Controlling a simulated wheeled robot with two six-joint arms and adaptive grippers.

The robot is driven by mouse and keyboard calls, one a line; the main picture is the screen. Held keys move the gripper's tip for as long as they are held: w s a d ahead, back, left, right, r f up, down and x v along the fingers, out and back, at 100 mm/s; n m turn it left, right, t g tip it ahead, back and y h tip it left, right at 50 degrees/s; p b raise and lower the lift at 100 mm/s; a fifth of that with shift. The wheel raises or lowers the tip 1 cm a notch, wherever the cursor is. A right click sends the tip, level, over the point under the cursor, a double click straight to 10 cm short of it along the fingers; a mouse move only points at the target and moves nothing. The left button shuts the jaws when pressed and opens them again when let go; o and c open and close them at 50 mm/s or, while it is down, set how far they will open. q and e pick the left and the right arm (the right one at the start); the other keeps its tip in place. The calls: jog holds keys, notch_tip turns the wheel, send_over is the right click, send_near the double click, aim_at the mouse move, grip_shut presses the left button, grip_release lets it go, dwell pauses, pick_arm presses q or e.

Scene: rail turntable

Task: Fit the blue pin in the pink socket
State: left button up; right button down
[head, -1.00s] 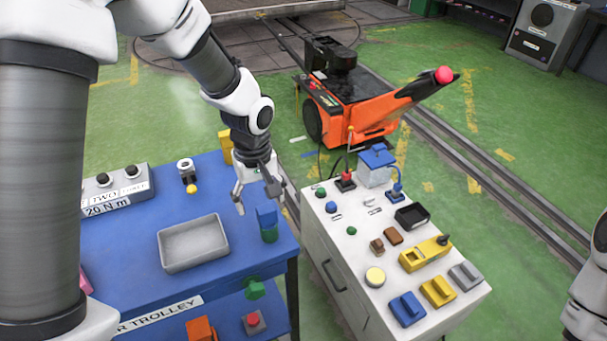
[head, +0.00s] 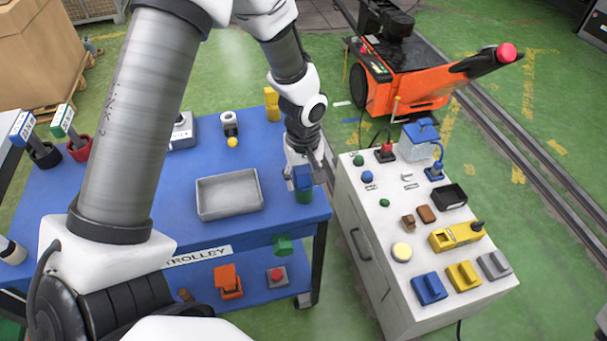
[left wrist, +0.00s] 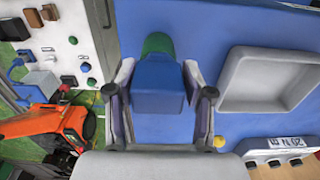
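A blue block-shaped pin (head: 302,178) stands upright in a green holder (head: 304,196) at the right end of the blue trolley top. My left gripper (head: 305,174) is down around the pin, with one finger at each side. In the left wrist view the pin (left wrist: 158,88) lies between the two fingers, with the green part (left wrist: 158,44) beyond it. The fingertips are at or very near its sides; contact is not clear. The pink socket is not seen now; my arm crosses the trolley's left part. My right gripper is not in view.
A grey tray (head: 229,207) lies left of the pin on the trolley. A yellow block (head: 272,104) stands behind. A white cabinet (head: 380,235) with several small parts on top stands to the right, across a narrow gap. An orange machine (head: 410,85) is behind it.

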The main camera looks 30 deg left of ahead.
pick_arm(q)
jog(key=shift+w, duration=0.1)
jog(key=c, duration=0.6)
jog(key=shift+o, duration=1)
jog(key=shift+c, duration=0.9)
jog(key=shift+w+r, duration=0.1)
jog(key=shift+r, duration=0.1)
jog(key=shift+r+p, duration=0.1)
jog(key=shift+p, duration=0.25)
jog(key=shift+r, duration=0.25)
jog(key=shift+r+p, duration=2.75)
jog(key=shift+r, duration=0.35)
